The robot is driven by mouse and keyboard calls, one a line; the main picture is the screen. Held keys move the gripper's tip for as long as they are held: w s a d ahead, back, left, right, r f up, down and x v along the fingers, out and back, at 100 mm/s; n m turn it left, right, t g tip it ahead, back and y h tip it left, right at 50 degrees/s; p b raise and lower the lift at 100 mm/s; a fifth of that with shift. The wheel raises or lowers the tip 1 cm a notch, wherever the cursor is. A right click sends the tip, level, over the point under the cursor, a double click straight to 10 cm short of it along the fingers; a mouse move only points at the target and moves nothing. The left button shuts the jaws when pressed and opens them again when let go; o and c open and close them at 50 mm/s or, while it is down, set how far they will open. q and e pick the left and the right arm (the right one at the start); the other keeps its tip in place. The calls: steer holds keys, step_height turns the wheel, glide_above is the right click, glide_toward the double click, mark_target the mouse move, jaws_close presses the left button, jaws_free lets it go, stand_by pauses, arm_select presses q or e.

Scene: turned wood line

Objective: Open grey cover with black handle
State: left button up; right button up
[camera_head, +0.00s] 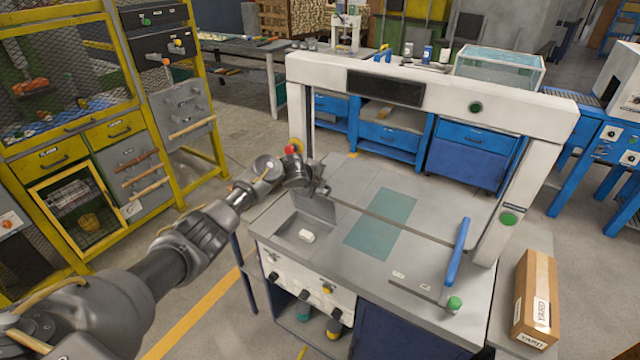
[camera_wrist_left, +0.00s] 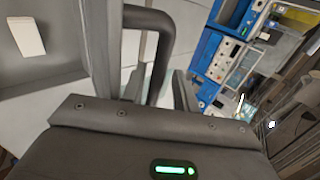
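The grey cover (camera_head: 314,207) is raised and stands tilted up at the left of the workbench top, with the shallow recess beside it exposed. A small white block (camera_head: 306,236) lies in the recess and also shows in the left wrist view (camera_wrist_left: 27,35). My left gripper (camera_head: 320,188) is at the upper part of the cover. In the left wrist view the black handle (camera_wrist_left: 152,18) arches down between the fingers of my left gripper (camera_wrist_left: 160,92), which appear closed on it. Their contact is partly hidden. My right gripper is in neither view.
A white frame (camera_head: 480,105) spans the workbench (camera_head: 440,195). A blue bar handle (camera_head: 458,250) rises at the bench's right side. A cardboard box (camera_head: 536,295) sits at right. Yellow racks (camera_head: 105,130) stand at left.

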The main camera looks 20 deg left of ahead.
arm_select(q)
steer(key=shift+s+a, duration=0.1)
steer(key=d+v, duration=0.1)
steer(key=v, duration=0.9)
steer(key=shift+s+a+r, duration=0.2)
steer(key=shift+a+r, duration=0.1)
steer(key=shift+a, duration=0.2)
